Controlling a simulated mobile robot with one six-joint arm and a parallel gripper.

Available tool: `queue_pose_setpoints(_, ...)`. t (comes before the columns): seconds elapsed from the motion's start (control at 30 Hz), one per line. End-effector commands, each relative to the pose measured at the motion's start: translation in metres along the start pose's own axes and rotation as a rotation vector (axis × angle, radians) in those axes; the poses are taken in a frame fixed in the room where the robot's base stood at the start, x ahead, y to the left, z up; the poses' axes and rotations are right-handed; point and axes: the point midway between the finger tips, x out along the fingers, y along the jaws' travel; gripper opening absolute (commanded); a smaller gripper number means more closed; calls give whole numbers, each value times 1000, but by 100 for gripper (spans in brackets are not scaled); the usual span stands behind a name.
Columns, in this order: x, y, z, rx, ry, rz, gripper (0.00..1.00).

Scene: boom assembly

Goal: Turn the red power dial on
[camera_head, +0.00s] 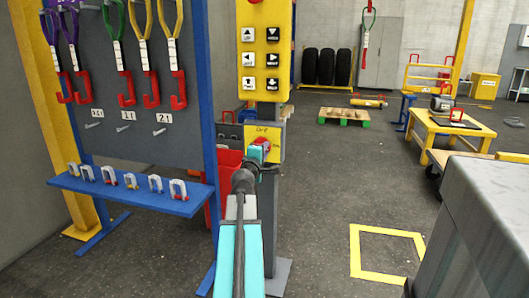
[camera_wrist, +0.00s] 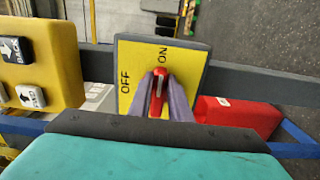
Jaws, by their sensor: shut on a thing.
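The red power dial (camera_wrist: 158,92) sits on a yellow plate (camera_wrist: 135,60) marked OFF and ON in the wrist view. Its bar, with a pale stripe, points up toward the ON label. OFF is to its left. My gripper (camera_wrist: 161,92) has one finger on each side of the bar and is shut on it. The fingers hide the dial's lower sides. In the head view the red dial (camera_head: 264,142) shows on the yellow plate (camera_head: 275,155) on a post, with my gripper (camera_head: 256,155) at it and partly covering it.
A yellow button panel (camera_head: 264,45) is above the dial on the same post. Left is a tool board (camera_head: 110,110) with hanging hooks and a blue shelf (camera_head: 130,193) of shackles. A red bin (camera_head: 229,170) stands behind the post. Open floor lies right, with a yellow square (camera_head: 387,231).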

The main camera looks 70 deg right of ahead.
Motion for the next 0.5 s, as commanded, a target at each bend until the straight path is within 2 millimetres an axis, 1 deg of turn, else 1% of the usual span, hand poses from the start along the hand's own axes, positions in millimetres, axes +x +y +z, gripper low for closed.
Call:
queue_pose_setpoints(0.07, 1, 2, 0, 3, 1, 2, 0)
queue_pose_setpoints(0.1, 1, 2, 0, 3, 1, 2, 24)
queue_pose_setpoints(0.17, 1, 2, 0, 2, 0, 2, 34)
queue_pose_setpoints(0.2, 1, 1, 0, 2, 0, 2, 36)
queue_pose_setpoints(0.5, 0, 0, 0, 0, 0, 0, 36)
